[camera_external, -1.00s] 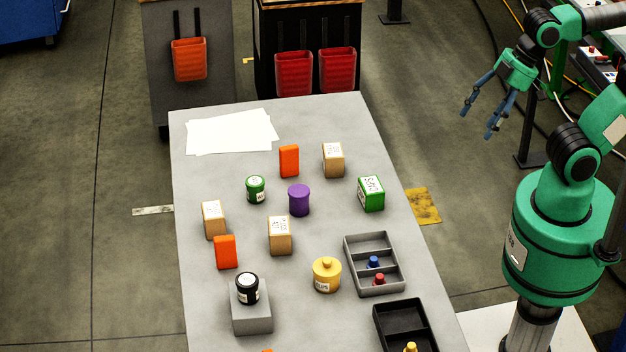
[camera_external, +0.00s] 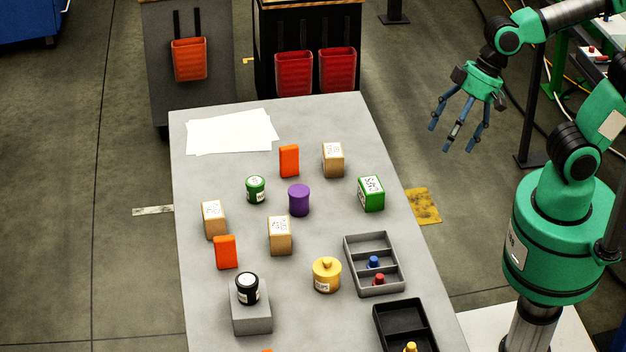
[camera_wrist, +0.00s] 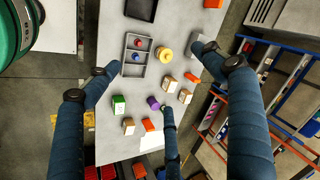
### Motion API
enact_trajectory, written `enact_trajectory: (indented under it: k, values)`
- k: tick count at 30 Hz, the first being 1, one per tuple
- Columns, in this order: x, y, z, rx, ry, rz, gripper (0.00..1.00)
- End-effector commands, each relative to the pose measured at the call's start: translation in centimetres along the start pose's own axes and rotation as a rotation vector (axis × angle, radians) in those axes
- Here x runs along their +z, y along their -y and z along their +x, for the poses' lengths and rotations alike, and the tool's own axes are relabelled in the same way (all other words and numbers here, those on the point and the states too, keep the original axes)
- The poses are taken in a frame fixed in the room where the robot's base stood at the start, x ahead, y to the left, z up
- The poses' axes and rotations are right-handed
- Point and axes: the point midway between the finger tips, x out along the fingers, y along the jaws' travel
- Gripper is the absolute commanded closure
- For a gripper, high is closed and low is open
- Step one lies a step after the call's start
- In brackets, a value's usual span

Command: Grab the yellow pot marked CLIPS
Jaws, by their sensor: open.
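The yellow pot (camera_external: 326,275) stands upright on the grey table, left of the grey divided tray. It has a knob on its lid and a white label low on its side, too small to read fully. In the wrist view the yellow pot (camera_wrist: 165,54) shows from above, beside the tray and between my spread fingers. My gripper (camera_external: 457,128) is open and empty, with its blue fingers spread. It hangs in the air off the table's right side, far from the pot.
A grey divided tray (camera_external: 350,267) holds a blue and a red piece; a black tray (camera_external: 383,325) lies nearer. A black jar (camera_external: 247,288) stands on a grey block (camera_external: 252,318). A purple cylinder (camera_external: 299,200), green jar (camera_external: 256,189) and several boxes stand behind the pot.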

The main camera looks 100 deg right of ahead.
Motion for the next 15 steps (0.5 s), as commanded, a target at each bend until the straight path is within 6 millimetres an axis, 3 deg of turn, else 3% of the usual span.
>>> enact_trajectory:
  k: [6,15]
  values:
    - [-3.7,1.8,6.0,-0.022,0.05,0.414,0.18]
    - [-8.1,2.2,15.4,-0.015,0.092,1.005,0.18]
